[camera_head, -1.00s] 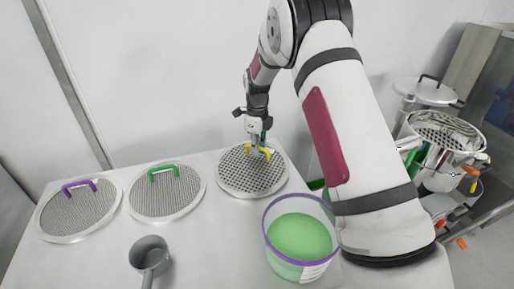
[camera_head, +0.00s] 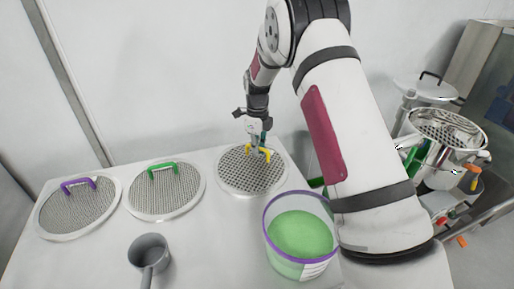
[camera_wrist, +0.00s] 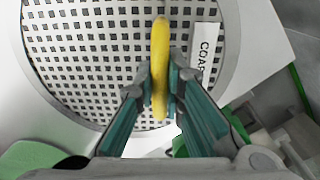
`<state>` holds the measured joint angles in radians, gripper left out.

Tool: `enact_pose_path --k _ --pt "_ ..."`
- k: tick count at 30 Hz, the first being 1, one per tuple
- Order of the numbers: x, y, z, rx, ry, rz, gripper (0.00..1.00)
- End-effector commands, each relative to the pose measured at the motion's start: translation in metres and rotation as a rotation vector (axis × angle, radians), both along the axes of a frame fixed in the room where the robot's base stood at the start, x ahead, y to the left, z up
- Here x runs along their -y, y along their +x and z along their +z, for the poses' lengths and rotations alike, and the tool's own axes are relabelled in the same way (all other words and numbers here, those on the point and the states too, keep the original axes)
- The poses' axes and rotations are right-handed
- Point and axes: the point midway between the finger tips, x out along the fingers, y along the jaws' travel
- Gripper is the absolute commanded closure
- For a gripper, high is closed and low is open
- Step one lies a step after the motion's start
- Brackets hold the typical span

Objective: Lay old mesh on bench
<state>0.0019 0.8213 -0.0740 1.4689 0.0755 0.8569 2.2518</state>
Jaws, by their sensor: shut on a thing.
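The mesh with the yellow handle (camera_head: 251,181) is a round, coarse perforated disc with a pale rim, lying at the back right of the white bench (camera_head: 205,240). In the wrist view the same mesh (camera_wrist: 85,45) fills the upper left, and a label reading "COA…" is partly hidden. My gripper (camera_head: 258,151) is above the disc with its fingers shut on the yellow handle (camera_wrist: 160,65). The disc looks flat on or very near the bench; I cannot tell whether it touches.
Two finer meshes, with a purple handle (camera_head: 78,184) and a green handle (camera_head: 163,170), lie to the left. A grey scoop (camera_head: 148,251) and a purple-rimmed tub of green material (camera_head: 299,236) stand in front. A steel vessel (camera_head: 446,140) is at right.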

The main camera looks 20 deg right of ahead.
Motion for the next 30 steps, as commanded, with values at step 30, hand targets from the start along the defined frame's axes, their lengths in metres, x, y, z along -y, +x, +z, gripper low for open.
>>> enact_pose_path --k 30 --pt "0.000 0.001 0.074 0.004 0.000 0.000 0.66"
